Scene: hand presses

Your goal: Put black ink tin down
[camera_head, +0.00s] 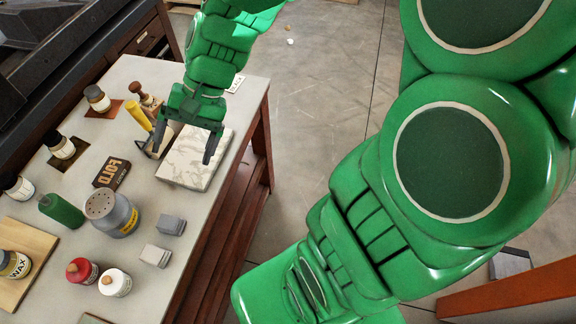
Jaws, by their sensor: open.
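My gripper (183,150) is open above the left part of a pale marbled slab (197,172) on the table. No tin shows between its fingers. A jar with a black lid and a pale label (60,146) stands upright on a dark square mat (78,155) at the left, well apart from my gripper. A similar dark-topped jar (16,187) stands at the left edge. I cannot tell for sure which one is the black ink tin, as the labels are too small to read.
A yellow-handled tool (139,115) stands close to my gripper's left finger. A "FOLIO" block (112,173), green bottle (60,210), grey shaker can (112,212), grey blocks (171,225), and red (82,271) and white (115,282) jars crowd the table (215,215). A dark press (55,60) fills the upper left.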

